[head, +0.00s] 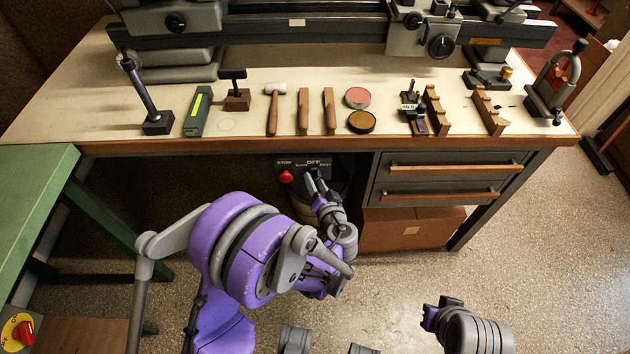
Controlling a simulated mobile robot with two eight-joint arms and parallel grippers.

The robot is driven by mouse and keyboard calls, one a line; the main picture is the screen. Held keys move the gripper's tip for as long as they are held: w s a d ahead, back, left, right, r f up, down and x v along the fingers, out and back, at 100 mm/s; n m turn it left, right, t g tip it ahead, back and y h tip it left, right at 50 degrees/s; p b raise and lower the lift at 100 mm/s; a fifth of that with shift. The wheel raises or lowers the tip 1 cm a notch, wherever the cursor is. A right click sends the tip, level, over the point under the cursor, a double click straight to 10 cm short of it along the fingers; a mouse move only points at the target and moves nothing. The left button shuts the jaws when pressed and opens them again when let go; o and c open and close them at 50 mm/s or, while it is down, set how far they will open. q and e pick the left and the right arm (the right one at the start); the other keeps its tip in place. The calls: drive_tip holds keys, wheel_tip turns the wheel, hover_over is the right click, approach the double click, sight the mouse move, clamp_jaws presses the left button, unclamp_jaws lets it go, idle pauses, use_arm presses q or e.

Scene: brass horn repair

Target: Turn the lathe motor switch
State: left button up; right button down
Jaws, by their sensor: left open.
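The lathe motor switch panel (301,165) is a dark box under the front edge of the bench. It bears the words STOP and OFF, with speed labels beside them, and a red stop button (286,176) on its left. My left gripper (315,183) is open, with its fingers up at the lower right of the panel, just below OFF. The fingers hide most of the switch knob, so its setting and any contact cannot be told. My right gripper (439,312) is low at the right, over the floor and far from the panel.
The bench (60,112) carries the lathe (290,30) and a row of hand tools along its front. Drawers (445,178) and a cardboard box (410,230) are right of the panel.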

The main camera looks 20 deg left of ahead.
use_arm(q)
drive_tip(key=v, duration=1)
use_arm(e)
drive_tip(key=shift+r, duration=0.35)
use_arm(q)
drive_tip(key=s+a+r+n+g+h, duration=0.1)
drive_tip(key=s+a+g+h, duration=0.2)
drive_tip(key=s+a+g, duration=0.45)
drive_tip(key=s+a+r+n+h, duration=0.15)
drive_tip(key=s+h, duration=0.35)
drive_tip(key=s, duration=0.8)
wheel_tip(320, 180, up, 16)
drive_tip(key=w+p, duration=0.3)
drive_tip(key=p, duration=1)
drive_tip(key=shift+f+p, duration=0.2)
drive_tip(key=shift+p, duration=0.2)
use_arm(e)
wheel_tip(320, 180, up, 15)
drive_tip(key=w, duration=0.2)
drive_tip(key=shift+f+t, duration=0.2)
drive_tip(key=shift+t, duration=0.1)
